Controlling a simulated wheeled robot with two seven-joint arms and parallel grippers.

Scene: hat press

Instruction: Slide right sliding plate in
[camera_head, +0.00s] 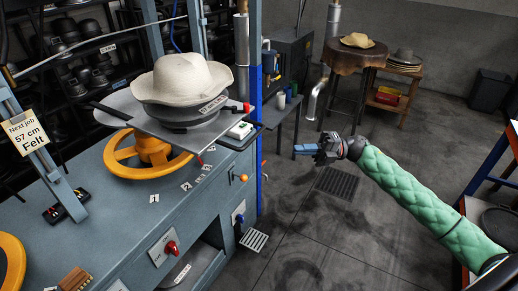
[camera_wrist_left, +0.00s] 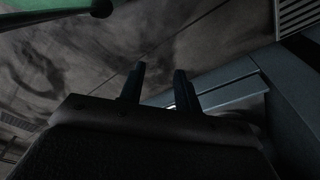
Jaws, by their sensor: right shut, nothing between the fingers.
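The hat press has a grey metal sliding plate (camera_head: 205,135) that juts out above the orange handwheel (camera_head: 140,165). A cream felt hat (camera_head: 182,78) sits on a dark round block on the plate. A red-tipped handle (camera_head: 240,107) shows at the plate's right side. My right gripper (camera_head: 300,150) is shut and empty, out over the floor, well to the right of the press and apart from the plate. My left gripper shows only in the left wrist view (camera_wrist_left: 158,85); its two fingers are apart with nothing visible between them.
The blue-grey press bench (camera_head: 110,215) fills the left, with a blue upright post (camera_head: 255,120) at its corner. The floor between the bench and my right arm is clear.

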